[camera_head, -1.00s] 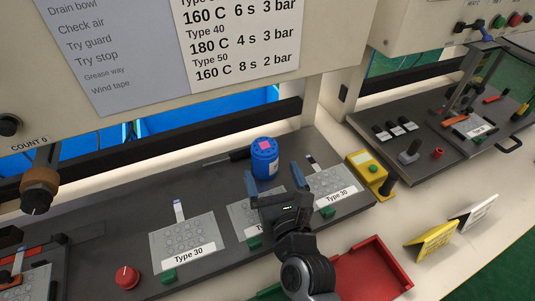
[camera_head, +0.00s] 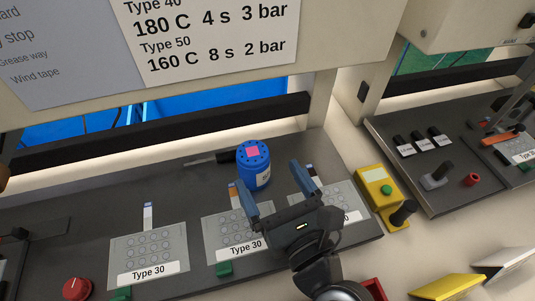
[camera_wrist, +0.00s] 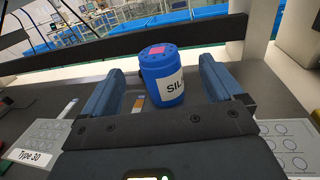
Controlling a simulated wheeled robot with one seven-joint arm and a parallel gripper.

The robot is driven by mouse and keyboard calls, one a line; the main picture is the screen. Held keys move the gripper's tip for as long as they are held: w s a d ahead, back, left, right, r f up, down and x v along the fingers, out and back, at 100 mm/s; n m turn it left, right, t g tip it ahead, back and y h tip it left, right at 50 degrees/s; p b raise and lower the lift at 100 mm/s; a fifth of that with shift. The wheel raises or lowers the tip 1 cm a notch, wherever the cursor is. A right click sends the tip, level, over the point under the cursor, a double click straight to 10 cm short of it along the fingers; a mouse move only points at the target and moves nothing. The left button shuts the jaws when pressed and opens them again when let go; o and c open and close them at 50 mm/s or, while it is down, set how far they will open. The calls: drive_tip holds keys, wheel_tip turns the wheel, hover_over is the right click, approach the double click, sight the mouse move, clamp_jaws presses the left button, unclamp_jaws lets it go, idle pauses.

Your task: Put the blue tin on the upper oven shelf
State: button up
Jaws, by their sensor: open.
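The blue tin (camera_head: 254,171) stands upright on the dark bench plate. It has a lid with dark dots, a pink square on top and a white label. My gripper (camera_head: 268,176) is open and empty, its two blue-grey fingers pointing at the tin from the near side. In the wrist view, the tin (camera_wrist: 161,80) shows between and beyond the fingers of my gripper (camera_wrist: 161,72), with a visible gap on each side. Its label reads "SIL", the rest cut off. I see no oven shelf in these frames.
Keypad films marked Type 30 (camera_head: 150,248) lie on the plate, left of and under my gripper. A dark-handled tool (camera_head: 222,158) lies just left of the tin. A yellow box (camera_head: 376,188) with a green button stands right. A dark bar (camera_head: 150,138) runs behind.

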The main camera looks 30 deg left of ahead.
sight(259, 165)
drive_tip(key=x, duration=0.7)
drive_tip(key=shift+a+f+p, duration=0.3)
drive_tip(key=shift+a+p, duration=0.05)
drive_tip(key=shift+a, duration=0.05)
drive_tip(key=shift+r, duration=0.1)
drive_tip(key=c, duration=1.3)
